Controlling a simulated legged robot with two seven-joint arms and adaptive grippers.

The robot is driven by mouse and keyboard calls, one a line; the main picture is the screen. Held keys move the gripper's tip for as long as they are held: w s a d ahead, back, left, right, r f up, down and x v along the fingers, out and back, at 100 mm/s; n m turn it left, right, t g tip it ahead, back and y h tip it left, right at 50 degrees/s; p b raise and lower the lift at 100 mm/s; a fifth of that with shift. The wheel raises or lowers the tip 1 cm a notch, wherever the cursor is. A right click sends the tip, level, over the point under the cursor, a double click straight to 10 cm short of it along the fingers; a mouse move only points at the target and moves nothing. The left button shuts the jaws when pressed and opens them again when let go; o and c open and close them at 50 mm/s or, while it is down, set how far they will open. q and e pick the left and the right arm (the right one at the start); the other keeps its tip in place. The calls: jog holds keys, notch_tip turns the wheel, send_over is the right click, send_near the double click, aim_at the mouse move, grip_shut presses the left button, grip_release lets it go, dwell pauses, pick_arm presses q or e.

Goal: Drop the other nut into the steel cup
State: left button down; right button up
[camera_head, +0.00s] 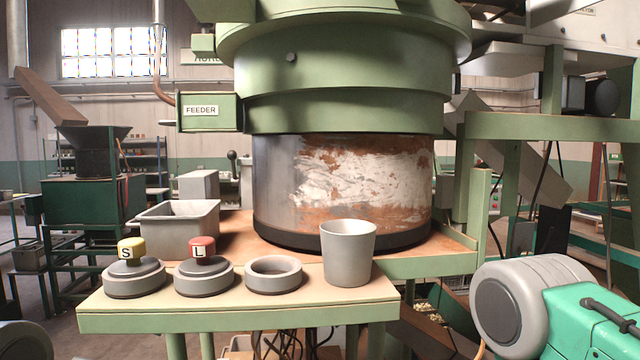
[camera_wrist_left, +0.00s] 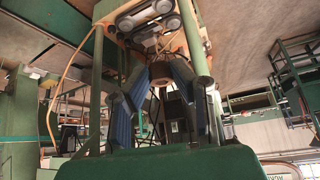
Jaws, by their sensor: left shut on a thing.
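The steel cup (camera_head: 347,254) stands upright at the right end of a small green-edged shelf in the head view. Its inside is hidden from this angle. My left gripper (camera_wrist_left: 159,72) shows only in the left wrist view, its two dark fingers converging from both sides. It is shut on a small brownish nut (camera_wrist_left: 158,78), which is dim and partly covered by the fingers. The cup does not show clearly in the wrist view, so the distance between them cannot be told. My right gripper is in neither view.
Left of the cup on the shelf (camera_head: 240,318) are an empty grey ring (camera_head: 273,275), a base with a red L knob (camera_head: 203,249) and one with a yellow S knob (camera_head: 131,250). A grey bin (camera_head: 178,223) and the big feeder drum (camera_head: 345,185) stand behind.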

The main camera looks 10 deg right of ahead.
pick_arm(q)
jog(key=s+a+f+n+y, duration=0.1)
jog(key=a+f+n, duration=0.2)
jog(key=f, duration=0.5)
jog(key=shift+f+y, duration=0.3)
jog(key=shift+f, duration=0.1)
jog(key=shift+s, duration=0.15)
